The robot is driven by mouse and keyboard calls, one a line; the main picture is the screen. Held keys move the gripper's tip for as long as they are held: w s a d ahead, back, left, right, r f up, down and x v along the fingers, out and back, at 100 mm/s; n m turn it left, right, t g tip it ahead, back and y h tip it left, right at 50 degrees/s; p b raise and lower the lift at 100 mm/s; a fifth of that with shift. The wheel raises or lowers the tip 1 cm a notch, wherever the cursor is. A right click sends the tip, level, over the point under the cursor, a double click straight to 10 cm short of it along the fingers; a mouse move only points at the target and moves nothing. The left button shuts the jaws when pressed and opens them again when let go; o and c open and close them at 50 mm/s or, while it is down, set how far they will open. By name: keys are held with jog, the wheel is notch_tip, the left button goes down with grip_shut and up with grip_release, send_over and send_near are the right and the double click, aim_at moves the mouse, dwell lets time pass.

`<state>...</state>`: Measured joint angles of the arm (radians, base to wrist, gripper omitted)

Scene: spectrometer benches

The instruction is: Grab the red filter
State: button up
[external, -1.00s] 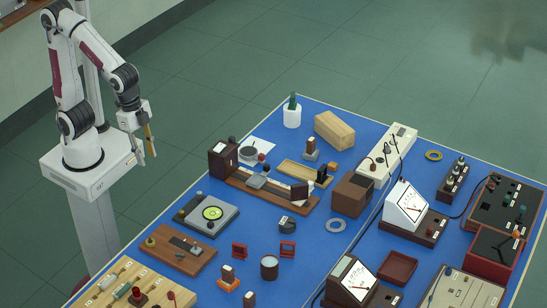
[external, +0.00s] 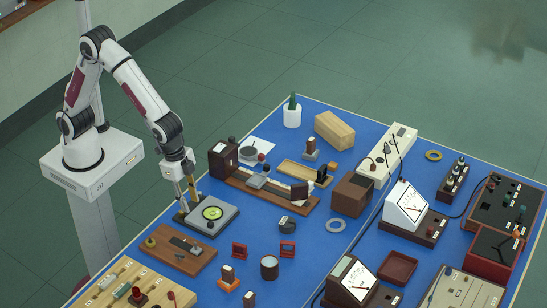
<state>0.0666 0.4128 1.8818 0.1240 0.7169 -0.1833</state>
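Two small upright red frames stand on the blue bench in the external view, a left red frame (external: 239,249) and a right red frame (external: 287,249). Either may be the red filter; I cannot tell which at this size. My gripper (external: 187,196) points down at the left edge of the bench, by the back-left corner of a grey device with a yellow-green disc (external: 212,214). Its two fingers are apart with nothing seen between them. It is behind and to the left of both red frames, clear of them.
A brown wooden board (external: 180,250) lies left of the frames. A round cup (external: 269,267) and a small orange-based block (external: 228,279) stand in front of them. A long wooden-based instrument (external: 270,193) lies behind. Bare blue surface surrounds the frames.

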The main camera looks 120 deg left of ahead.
jog(key=shift+n+t, duration=0.3)
jog(key=shift+t, duration=0.1)
jog(key=w+f, duration=0.1)
jog(key=w, duration=0.1)
jog(key=w+f, duration=0.2)
jog(key=w, duration=0.1)
jog(key=w+f, duration=0.2)
jog(key=w, duration=0.1)
jog(key=shift+w+d, duration=0.15)
jog(key=shift+d, duration=0.1)
jog(key=n+t, duration=0.1)
jog(key=t, duration=0.1)
send_near(238, 246)
notch_tip(238, 246, down, 3)
jog(key=shift+w+a+r, duration=0.15)
jog(key=shift+w+r, duration=0.15)
jog(key=shift+w, duration=0.05)
jog(key=shift+f, duration=0.15)
jog(key=shift+x, duration=1.2)
jog(key=shift+x, duration=2.55)
jog(key=shift+w, duration=0.15)
